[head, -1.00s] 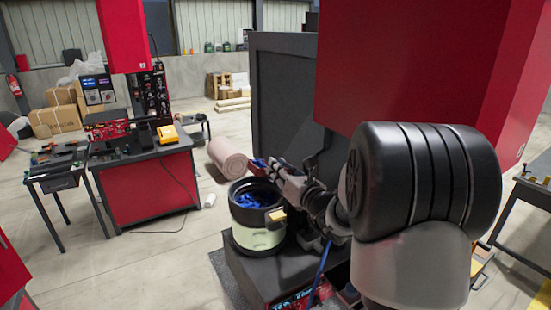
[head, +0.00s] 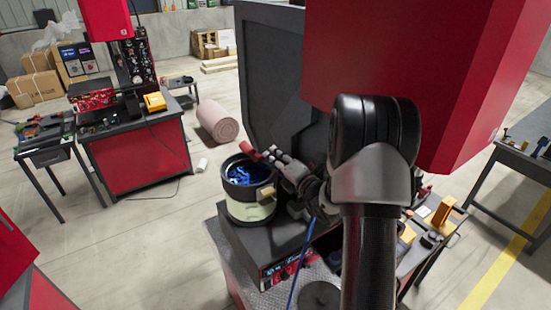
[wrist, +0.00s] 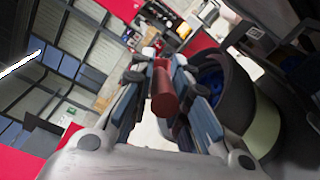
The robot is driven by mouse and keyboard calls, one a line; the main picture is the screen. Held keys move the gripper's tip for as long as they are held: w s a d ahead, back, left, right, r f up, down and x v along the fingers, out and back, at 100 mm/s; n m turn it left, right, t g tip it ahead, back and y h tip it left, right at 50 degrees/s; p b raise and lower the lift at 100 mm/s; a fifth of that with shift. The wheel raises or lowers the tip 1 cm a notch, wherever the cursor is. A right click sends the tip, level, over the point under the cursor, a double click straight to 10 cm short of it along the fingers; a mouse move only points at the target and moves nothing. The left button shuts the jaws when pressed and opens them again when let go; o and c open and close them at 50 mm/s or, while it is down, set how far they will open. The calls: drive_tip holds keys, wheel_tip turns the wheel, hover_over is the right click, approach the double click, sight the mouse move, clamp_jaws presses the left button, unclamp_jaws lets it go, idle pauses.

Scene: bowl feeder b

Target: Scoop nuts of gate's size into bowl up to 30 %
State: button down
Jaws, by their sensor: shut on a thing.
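The feeder bowl (head: 236,193) is a dark round drum with a pale green band, standing on the machine's dark top. Blue pieces (head: 243,175) lie inside, too small to tell their sizes. A tan block (head: 265,193) sits at its front right rim. My gripper (head: 268,157) is beside and above the bowl's back right rim. It is shut on a red cylindrical piece (head: 248,150), which also shows between the fingers in the wrist view (wrist: 162,92). Whether this is a scoop's handle I cannot tell. The bowl (wrist: 262,128) shows right of the fingers in the wrist view.
A dark upright panel (head: 265,75) stands behind the bowl, and a large red housing (head: 420,80) hangs above right. A bench with tools and yellow parts (head: 442,212) is at right.

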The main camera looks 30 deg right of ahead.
drive_tip(key=a+r+n+b, duration=0.3)
drive_tip(key=r+n+b, duration=0.2)
drive_tip(key=n+b, duration=0.6)
drive_tip(key=shift+a+r+n, duration=0.3)
drive_tip(key=shift+r+n, duration=0.05)
drive_tip(key=shift+n, duration=0.15)
drive_tip(key=shift+s, duration=0.1)
